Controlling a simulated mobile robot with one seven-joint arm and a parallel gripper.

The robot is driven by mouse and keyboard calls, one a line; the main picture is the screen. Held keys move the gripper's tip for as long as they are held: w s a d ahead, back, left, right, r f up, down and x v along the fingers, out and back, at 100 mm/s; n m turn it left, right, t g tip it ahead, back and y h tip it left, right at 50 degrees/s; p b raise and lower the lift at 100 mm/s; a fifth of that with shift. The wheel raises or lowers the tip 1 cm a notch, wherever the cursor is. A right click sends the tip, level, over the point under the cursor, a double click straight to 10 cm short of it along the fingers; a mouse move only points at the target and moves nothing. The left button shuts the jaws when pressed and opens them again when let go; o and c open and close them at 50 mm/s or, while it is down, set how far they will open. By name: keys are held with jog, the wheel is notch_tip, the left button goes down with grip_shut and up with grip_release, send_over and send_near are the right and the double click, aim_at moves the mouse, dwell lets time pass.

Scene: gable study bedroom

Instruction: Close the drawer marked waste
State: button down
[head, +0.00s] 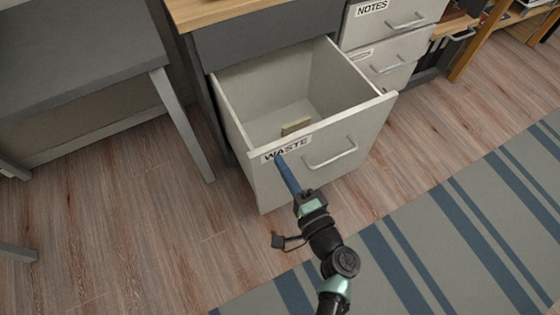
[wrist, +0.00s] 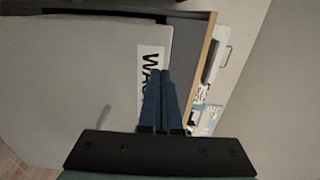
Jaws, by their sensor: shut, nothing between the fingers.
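The drawer marked WASTE (head: 265,188) is pulled far out of the desk, and a small tan block (head: 296,126) lies inside it. Its label (head: 287,148) is on the upper left of the front, and its bar handle (head: 331,155) is to the right of that. My gripper (head: 280,160) is shut and empty, with its blue fingertips at the label. In the wrist view the shut fingers (wrist: 163,80) cover part of the label (wrist: 150,70) on the drawer front (wrist: 75,80). I cannot tell whether the tips touch the front.
The NOTES drawer (head: 375,20) and another drawer (head: 385,58) below it look shut, to the right. A grey table (head: 80,60) stands at the left. A striped rug (head: 440,220) and bare wood floor (head: 160,230) lie in front.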

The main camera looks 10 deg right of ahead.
jog(key=shift+w+a, duration=0.25)
jog(key=shift+w, duration=0.45)
jog(key=shift+w, duration=0.1)
